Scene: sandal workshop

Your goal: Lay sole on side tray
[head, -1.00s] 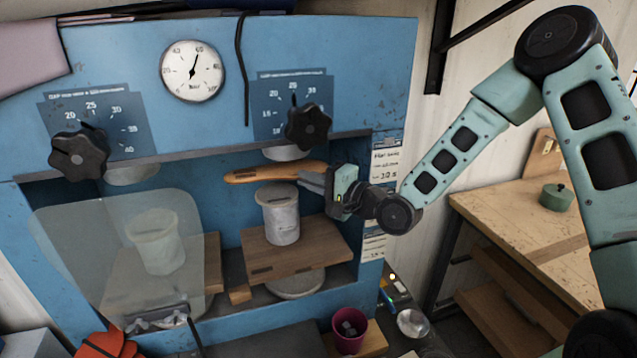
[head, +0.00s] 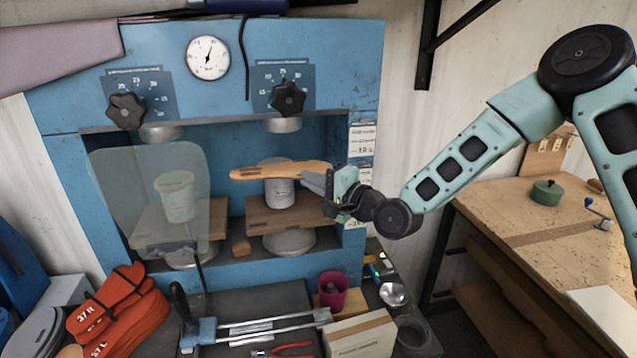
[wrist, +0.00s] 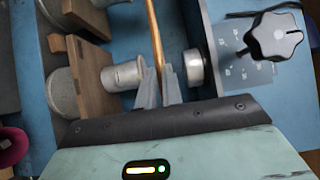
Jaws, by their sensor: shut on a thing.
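My gripper (head: 326,183) is shut on the right end of a tan sole (head: 272,172). The sole is held flat and level in front of the right-hand opening of the blue press. In the head view it overlaps the top of a grey metal cylinder (head: 280,195) on a wooden block. In the wrist view the sole (wrist: 154,35) shows edge-on between the two grey fingers (wrist: 158,85), with the cylinder (wrist: 124,75) beside it. I cannot identify a side tray for certain.
The blue press (head: 230,100) has a clear shield (head: 150,200) on its left. A wooden workbench (head: 500,205) stands at the right.

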